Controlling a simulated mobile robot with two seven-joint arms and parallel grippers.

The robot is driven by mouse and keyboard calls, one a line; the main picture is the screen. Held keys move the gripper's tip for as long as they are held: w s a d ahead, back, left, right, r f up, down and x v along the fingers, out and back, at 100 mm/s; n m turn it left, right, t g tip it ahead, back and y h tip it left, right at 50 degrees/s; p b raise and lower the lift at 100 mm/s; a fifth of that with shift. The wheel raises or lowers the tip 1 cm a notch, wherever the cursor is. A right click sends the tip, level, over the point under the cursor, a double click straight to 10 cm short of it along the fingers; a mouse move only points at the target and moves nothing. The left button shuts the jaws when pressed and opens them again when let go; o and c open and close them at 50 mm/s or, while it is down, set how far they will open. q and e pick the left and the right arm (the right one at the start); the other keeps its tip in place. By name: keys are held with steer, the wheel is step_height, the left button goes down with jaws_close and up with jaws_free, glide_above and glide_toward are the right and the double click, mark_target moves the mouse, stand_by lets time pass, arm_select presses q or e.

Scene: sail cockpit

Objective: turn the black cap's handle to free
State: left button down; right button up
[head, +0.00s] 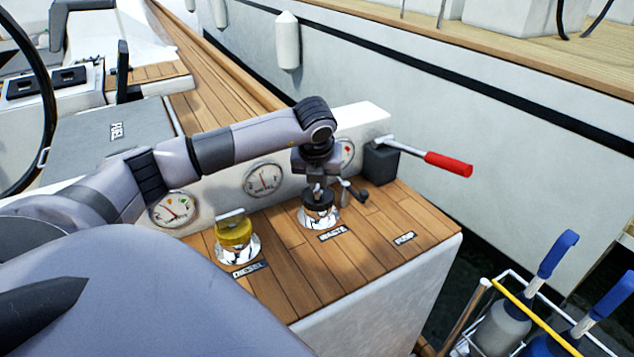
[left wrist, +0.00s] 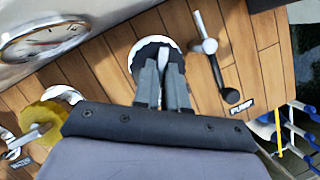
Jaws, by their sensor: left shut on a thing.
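The black cap (head: 318,203) sits on a shiny chrome base on the wooden deck, in front of the gauge panel. My left gripper (head: 318,188) points straight down onto it and is shut on the cap's handle. In the left wrist view the two grey fingers (left wrist: 164,92) stand close together with the light handle (left wrist: 163,68) between them. The dark cap (left wrist: 151,45) shows behind the fingers, partly hidden by them. The handle's exact angle is hard to tell in the head view. My right gripper is not in view.
A yellow cap (head: 234,232) with its own handle stands to the left. A metal lever with a black knob (head: 361,195) is close on the right. A red-handled lever (head: 448,163) sticks out behind. A rack with blue-handled tools (head: 557,252) stands lower right.

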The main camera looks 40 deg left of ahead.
mark_target(326, 202)
arm_select(q)
steer(key=n+g+y, duration=0.1)
steer(key=n, duration=0.2)
steer(key=shift+w+d+n, duration=0.1)
steer(key=shift+w+n, duration=0.05)
steer(key=shift+n, duration=0.15)
steer(key=shift+n+g+b, duration=0.3)
steer(key=shift+n+g, duration=0.4)
steer(key=shift+n, duration=1)
steer(key=shift+y, duration=0.3)
steer(key=c, duration=1.2)
jaws_free()
steer(key=shift+o, duration=0.2)
steer(key=shift+r, duration=0.1)
steer(key=v, duration=0.7)
